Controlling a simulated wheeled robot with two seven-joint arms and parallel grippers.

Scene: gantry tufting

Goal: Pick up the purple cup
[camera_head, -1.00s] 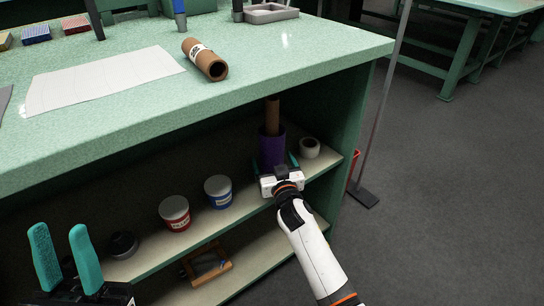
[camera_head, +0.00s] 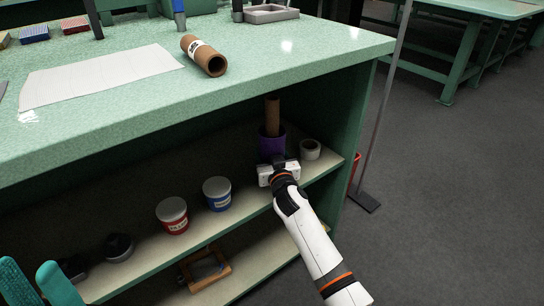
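The purple cup (camera_head: 271,141) stands on the upper shelf under the green bench, with a brown cardboard tube (camera_head: 272,115) upright in it. My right gripper (camera_head: 278,162) is directly in front of the cup and covers its lower part. Its fingers are hidden behind its body, so I cannot tell whether they are shut or touch the cup. My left gripper (camera_head: 36,282) is at the bottom left corner, its teal fingers apart and nothing between them, far from the cup.
A white roll (camera_head: 310,150) lies just right of the cup. A blue-labelled tub (camera_head: 217,194) and a red-labelled tub (camera_head: 173,216) stand to the left. A wooden frame (camera_head: 205,269) is on the lower shelf. The benchtop (camera_head: 290,60) overhangs the shelf. A thin pole (camera_head: 381,110) stands right of the bench.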

